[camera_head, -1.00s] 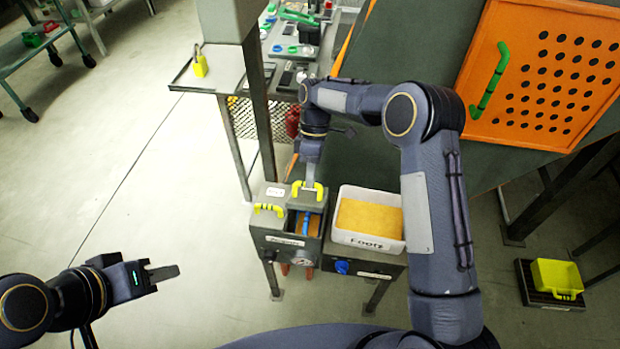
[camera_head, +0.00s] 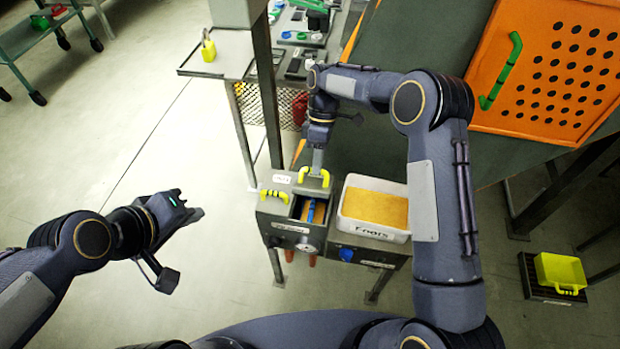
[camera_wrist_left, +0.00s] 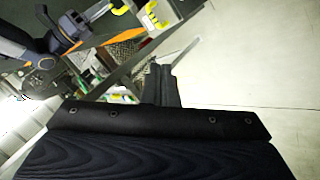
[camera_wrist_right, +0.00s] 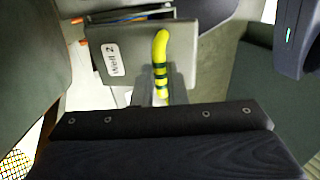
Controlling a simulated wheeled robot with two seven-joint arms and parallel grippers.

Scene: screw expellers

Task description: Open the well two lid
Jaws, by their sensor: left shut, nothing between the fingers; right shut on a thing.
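The grey well two lid (camera_head: 300,187), labelled "Well 2" in the right wrist view (camera_wrist_right: 125,62), sits at the back of the grey well box (camera_head: 275,212). Part of the well opening (camera_head: 319,212) is uncovered in front of it, with orange material and a blue part inside. My right gripper (camera_head: 317,164) is shut on the lid's yellow handle (camera_head: 314,178), which also shows in the right wrist view (camera_wrist_right: 160,60). Whether the lid touches the box is unclear. My left gripper (camera_head: 193,215) is shut and empty, left of the box above the floor.
Another yellow handle (camera_head: 274,195) is at the box's left. A white bin (camera_head: 372,232) of orange material stands right of the box. A table post (camera_head: 266,90) rises behind, and an orange perforated panel (camera_head: 545,70) stands at right.

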